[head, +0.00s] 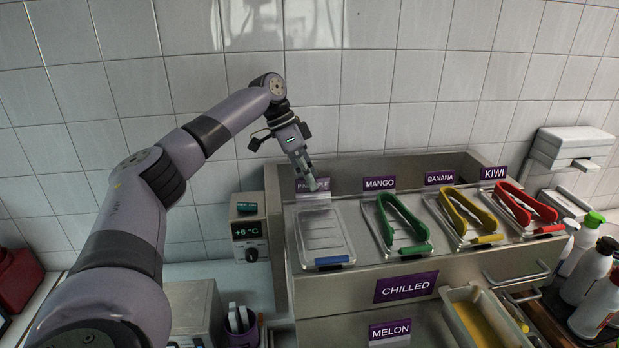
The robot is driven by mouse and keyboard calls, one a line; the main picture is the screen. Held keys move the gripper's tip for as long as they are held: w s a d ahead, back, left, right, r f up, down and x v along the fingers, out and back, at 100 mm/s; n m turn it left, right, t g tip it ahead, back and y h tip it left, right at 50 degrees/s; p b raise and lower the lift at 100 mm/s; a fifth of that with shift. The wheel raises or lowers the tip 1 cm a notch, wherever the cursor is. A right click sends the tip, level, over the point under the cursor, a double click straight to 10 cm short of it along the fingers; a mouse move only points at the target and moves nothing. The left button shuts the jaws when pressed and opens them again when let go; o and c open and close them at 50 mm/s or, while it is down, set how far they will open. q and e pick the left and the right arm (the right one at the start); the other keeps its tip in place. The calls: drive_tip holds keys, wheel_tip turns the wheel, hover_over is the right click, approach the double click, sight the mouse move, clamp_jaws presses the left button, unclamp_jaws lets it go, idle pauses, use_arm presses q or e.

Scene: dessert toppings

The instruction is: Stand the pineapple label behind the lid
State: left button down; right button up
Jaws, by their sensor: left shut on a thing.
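The pineapple label (323,184) is a small purple sign with white letters, partly covered by my gripper. It is upright at the back edge of the leftmost clear lid (318,228), which has a blue tab at its front. My left gripper (311,184) reaches down from above and is shut on the label. Whether the label's foot touches the surface behind the lid cannot be told. My right gripper is not in view.
Mango (379,184), banana (440,178) and kiwi (494,173) labels stand behind the other lids, which carry green (404,222), yellow (470,214) and red tongs (525,204). A temperature display (250,230) stands at left. Bottles (585,265) stand at right.

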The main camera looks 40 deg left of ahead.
use_arm(q)
drive_tip(key=shift+f, duration=0.4)
drive_tip(key=c, duration=1.7)
unclamp_jaws()
drive_tip(key=shift+w+r, duration=0.1)
drive_tip(key=shift+r, duration=0.4)
drive_tip(key=v, duration=1.2)
drive_tip(key=shift+b, duration=0.4)
drive_tip(key=shift+f, duration=0.1)
